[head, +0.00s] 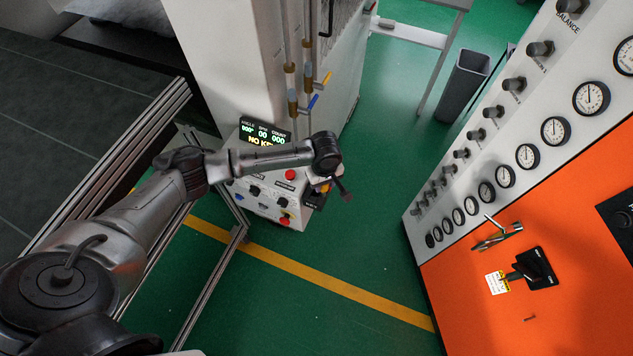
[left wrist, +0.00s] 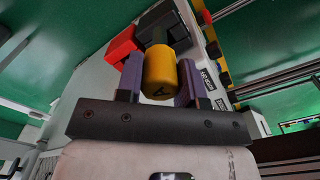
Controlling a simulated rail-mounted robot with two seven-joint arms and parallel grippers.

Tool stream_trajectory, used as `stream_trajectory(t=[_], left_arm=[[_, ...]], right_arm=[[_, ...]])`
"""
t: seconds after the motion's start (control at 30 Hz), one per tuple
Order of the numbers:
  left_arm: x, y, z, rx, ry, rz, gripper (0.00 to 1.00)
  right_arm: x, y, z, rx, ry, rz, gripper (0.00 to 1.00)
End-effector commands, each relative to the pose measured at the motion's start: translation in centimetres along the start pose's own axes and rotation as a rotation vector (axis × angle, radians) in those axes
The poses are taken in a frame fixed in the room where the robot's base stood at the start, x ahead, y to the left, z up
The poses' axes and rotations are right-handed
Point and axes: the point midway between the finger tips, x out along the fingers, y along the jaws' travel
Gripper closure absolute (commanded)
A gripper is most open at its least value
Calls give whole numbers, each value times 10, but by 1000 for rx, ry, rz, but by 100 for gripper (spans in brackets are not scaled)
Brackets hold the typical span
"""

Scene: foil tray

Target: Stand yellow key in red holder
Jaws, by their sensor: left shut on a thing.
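My left gripper (left wrist: 160,88) has its two dark purple fingers shut on the yellow key (left wrist: 158,68), a rounded yellow piece with a black mark on its end. A red block (left wrist: 121,45), likely the red holder, lies just beyond the fingers, up and left of the key, beside a dark block (left wrist: 155,21). The gap between key and red block cannot be judged. In the head view my left gripper (head: 342,188) is at the right edge of the white control box (head: 270,208); the key and holder are too small to tell clearly there. My right gripper is not in view.
The control box has a display (head: 264,134) reading "NO KEY", with buttons and knobs. A tall white cabinet (head: 230,60) with pipes and valves rises behind. A panel with gauges and an orange front (head: 480,300) stands at right. Green floor between is clear.

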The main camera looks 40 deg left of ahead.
Motion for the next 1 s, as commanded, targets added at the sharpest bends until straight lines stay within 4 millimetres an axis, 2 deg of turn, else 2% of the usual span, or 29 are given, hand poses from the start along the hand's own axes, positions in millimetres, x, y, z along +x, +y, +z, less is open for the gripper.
stream_trajectory(t=[0.2,0.43,0.67,1.0], left_arm=[[-23,19,36,3,-1,5,90],[-41,32,63,2,-2,2,90],[-53,39,75,0,0,1,90],[-66,39,77,-1,0,0,90]], right_arm=[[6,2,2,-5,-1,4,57],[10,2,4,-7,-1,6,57],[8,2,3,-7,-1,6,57],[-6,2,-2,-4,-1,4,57]])
